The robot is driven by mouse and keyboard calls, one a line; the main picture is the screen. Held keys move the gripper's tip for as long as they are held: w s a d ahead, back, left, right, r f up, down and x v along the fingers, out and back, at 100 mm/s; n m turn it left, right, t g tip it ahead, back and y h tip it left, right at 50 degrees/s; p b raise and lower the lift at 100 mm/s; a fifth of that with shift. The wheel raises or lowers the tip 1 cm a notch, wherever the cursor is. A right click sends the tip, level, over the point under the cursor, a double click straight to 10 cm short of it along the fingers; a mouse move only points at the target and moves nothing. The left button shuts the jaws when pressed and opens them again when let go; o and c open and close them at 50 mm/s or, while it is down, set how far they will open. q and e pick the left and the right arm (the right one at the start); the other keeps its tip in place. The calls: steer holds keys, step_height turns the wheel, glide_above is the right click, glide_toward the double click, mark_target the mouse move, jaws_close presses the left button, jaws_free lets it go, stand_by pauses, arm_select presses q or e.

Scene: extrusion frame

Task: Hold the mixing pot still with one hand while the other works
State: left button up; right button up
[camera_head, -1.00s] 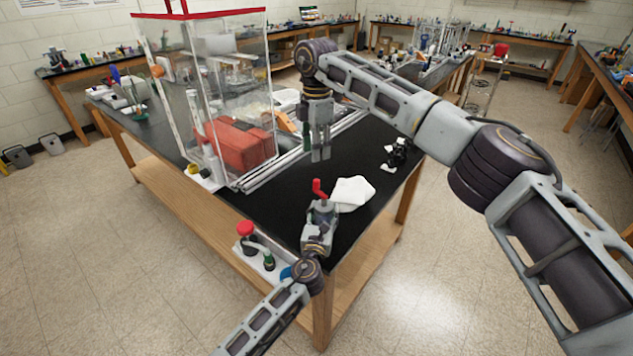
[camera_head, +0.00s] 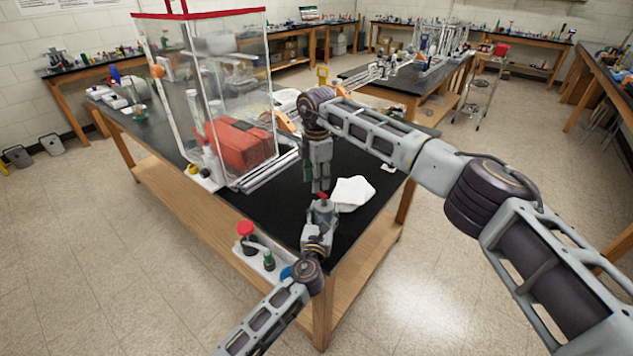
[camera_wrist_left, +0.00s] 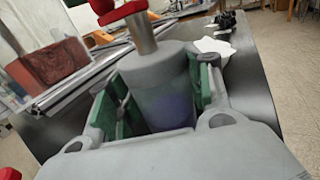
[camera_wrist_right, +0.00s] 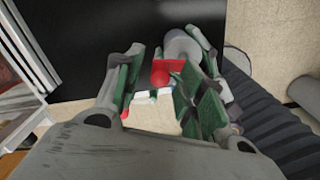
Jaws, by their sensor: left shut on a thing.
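The mixing pot (camera_head: 322,213) is a grey cylinder at the table's front corner, with a red crank handle (camera_head: 322,196) on a metal stem at its top. My left gripper (camera_head: 319,222) is shut around the pot's body; in the left wrist view its green pads flank the pot (camera_wrist_left: 158,85). My right gripper (camera_head: 320,188) points down just above the pot. In the right wrist view its fingers are apart, with the red handle (camera_wrist_right: 165,73) between them near the tips. I cannot tell whether they touch it. The right gripper partly covers the handle in the head view.
A white cloth (camera_head: 352,193) lies right of the pot. A clear enclosure with red trim (camera_head: 205,90) stands on the left, a red box (camera_head: 240,145) inside. A red-capped item (camera_head: 245,230) is at the front edge. A black item (camera_wrist_left: 230,20) lies beyond the cloth.

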steer(key=shift+f, duration=0.7)
jaws_close()
